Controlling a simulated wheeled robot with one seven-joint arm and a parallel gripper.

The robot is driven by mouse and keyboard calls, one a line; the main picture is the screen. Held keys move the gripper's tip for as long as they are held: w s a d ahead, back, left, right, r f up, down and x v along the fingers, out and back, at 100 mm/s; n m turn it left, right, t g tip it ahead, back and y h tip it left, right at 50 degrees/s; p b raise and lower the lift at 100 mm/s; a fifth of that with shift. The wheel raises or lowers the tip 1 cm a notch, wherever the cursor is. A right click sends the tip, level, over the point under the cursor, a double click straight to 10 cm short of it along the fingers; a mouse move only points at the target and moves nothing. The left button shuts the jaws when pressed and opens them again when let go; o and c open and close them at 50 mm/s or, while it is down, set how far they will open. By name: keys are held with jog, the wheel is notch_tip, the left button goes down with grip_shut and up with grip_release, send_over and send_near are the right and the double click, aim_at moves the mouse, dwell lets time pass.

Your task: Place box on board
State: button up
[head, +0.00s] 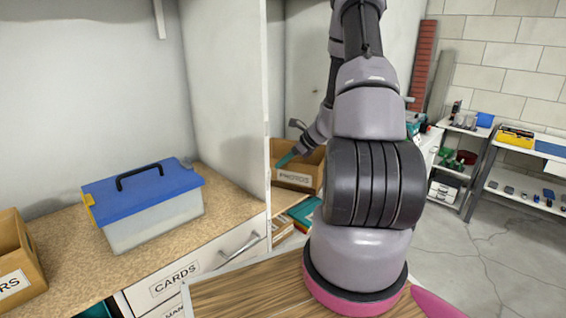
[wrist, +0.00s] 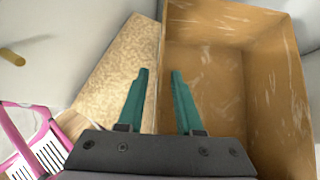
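The brown open box labelled PHOTOS (head: 292,180) stands on a shelf beyond the white upright panel in the head view. In the wrist view the box (wrist: 205,70) looks empty and fills the right half. My gripper (wrist: 157,72) is open, its two teal fingers apart. The left finger shows over the speckled shelf and the right finger over the box's inside, with the box's left wall edge between them. I cannot tell whether they touch it. In the head view my gripper (head: 286,159) is at the box's left side. A wood-grained board (head: 245,292) lies at the bottom of the head view.
A blue-lidded clear container (head: 150,210) and another brown box (head: 15,255) sit on the left speckled counter (head: 75,255). A white panel (head: 232,90) separates this bay from the PHOTOS box. Drawers are below. Floor at right (head: 450,260) is clear; workbenches stand behind.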

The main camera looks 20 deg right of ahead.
jog(key=v, duration=1.2)
jog(key=shift+r, duration=0.1)
